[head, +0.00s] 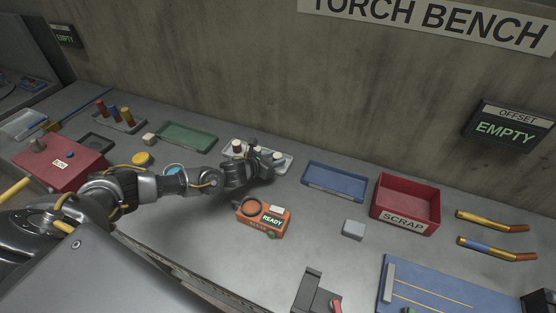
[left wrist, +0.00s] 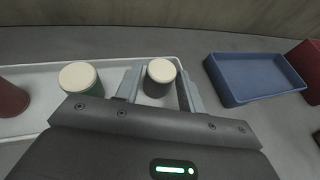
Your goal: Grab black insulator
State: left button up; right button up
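The black insulator, a dark cylinder with a cream top (left wrist: 160,75), stands upright at the right end of the white tray (left wrist: 30,128) in the left wrist view. The fingers of my left gripper (left wrist: 161,90) are on either side of it, with a narrow gap at the left finger; contact at the right finger is unclear. A green cylinder with a cream top (left wrist: 80,80) and a dark red one (left wrist: 10,98) stand to its left. In the head view my left gripper (head: 268,166) is over the tray (head: 287,167) and partly hides the cylinders. My right gripper is not seen.
A blue tray (head: 335,182) and a red scrap bin (head: 405,205) stand to the right. An orange device reading READY (head: 263,218) lies in front of the white tray, a grey block (head: 353,229) to its right. A green tray (head: 187,137) is to the left.

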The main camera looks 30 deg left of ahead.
pick_arm(q)
jog(key=c, duration=0.6)
jog(key=shift+c, duration=0.2)
jog(key=shift+r, duration=0.1)
jog(key=shift+r, duration=0.5)
jog(key=s+a+r+b, duration=0.5)
jog(key=s+r+b, duration=0.2)
jog(key=s+r, duration=0.5)
jog(key=shift+s+a, duration=0.2)
jog(key=shift+s, duration=0.25)
